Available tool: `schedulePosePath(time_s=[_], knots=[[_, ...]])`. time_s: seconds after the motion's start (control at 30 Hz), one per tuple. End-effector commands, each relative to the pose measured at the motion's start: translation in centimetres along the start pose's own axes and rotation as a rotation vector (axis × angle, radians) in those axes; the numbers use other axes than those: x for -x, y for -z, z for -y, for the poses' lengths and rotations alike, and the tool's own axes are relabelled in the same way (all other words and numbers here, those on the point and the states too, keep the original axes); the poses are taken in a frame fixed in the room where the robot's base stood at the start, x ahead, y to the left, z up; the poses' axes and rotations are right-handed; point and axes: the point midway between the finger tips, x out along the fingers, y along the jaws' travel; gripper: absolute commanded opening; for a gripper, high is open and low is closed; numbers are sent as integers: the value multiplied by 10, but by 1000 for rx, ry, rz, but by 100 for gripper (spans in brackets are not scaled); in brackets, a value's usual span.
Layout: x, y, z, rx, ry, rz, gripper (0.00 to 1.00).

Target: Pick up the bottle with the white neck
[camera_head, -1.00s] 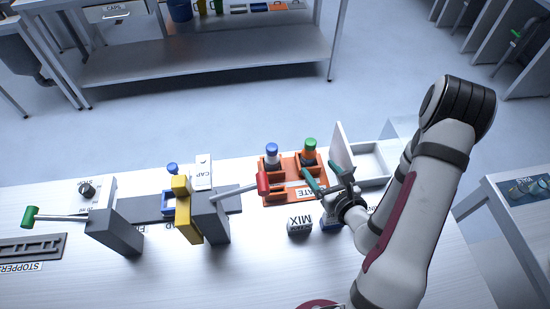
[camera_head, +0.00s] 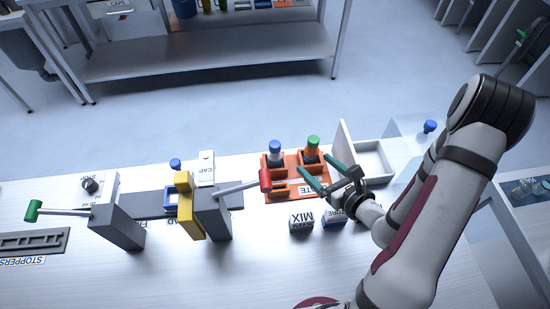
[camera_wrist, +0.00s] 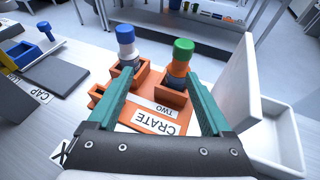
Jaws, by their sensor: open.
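Two bottles stand upright in the orange crate (camera_head: 285,198). The one at left, a blue-capped bottle (camera_wrist: 128,50), has a pale, whitish neck under its cap and a dark lower body; the head view shows it too (camera_head: 275,155). The one at right, a green-capped bottle (camera_head: 312,151), has an orange neck; the wrist view shows it too (camera_wrist: 180,64). My gripper (camera_head: 311,167) is open and empty, its teal fingers pointing towards the crate from the near right. In the wrist view the green-capped bottle appears between the fingers and the blue-capped one nearer the left finger.
A white open box (camera_head: 372,162) with a raised panel stands right of the crate. A red-tipped lever (camera_head: 264,180) reaches close to the crate's left side. MIX (camera_head: 301,222) and STORE blocks lie in front. Another blue cap (camera_head: 429,127) shows at far right.

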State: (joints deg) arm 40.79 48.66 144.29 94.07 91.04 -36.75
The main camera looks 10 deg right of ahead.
Motion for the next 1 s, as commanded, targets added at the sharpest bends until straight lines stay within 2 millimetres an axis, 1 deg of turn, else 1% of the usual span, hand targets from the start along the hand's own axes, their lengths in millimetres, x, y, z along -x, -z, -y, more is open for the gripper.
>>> schedulePosePath(time_s=[0.03, 0.1, 0.17, 0.2, 0.27, 0.4, 0.5, 0.6, 0.67, 0.9, 1.0], knots=[[9, -7, -3, 41, -78, 4, 84], [23, -7, -13, 97, -189, -17, 84], [30, -4, -18, 130, -248, -37, 84], [29, -3, -21, 141, -270, -46, 84], [18, -1, -27, 145, -285, -50, 84], [-24, 2, -40, 145, -286, -49, 84], [-48, 3, -46, 145, -283, -48, 84], [-62, 4, -48, 145, -279, -48, 84], [-67, 4, -50, 144, -279, -48, 84], [-111, 5, -59, 144, -279, -48, 84], [-118, 5, -61, 143, -276, -48, 84]])
